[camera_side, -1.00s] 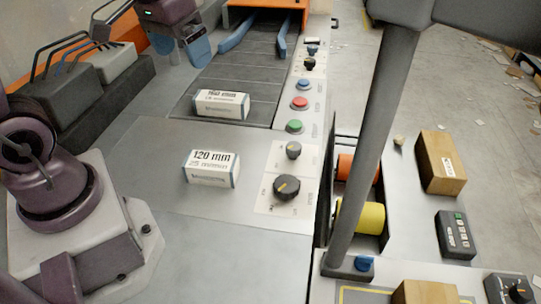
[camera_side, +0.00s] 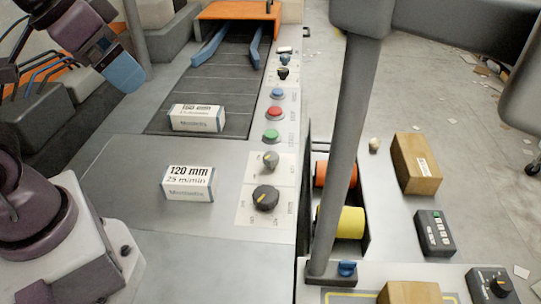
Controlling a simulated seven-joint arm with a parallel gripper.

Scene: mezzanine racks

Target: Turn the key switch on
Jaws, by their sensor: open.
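The control strip (camera_side: 285,165) runs along the right side of the machine. It carries a small black switch (camera_side: 283,73) and a small blue-topped one (camera_side: 285,60) near its far end; which is the key switch, and its position, are too small to tell. My gripper (camera_side: 122,72), with blue fingers, is in the air at the upper left, well left of the strip. It is open and touches nothing.
A grey post (camera_side: 350,160) stands right of the strip.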

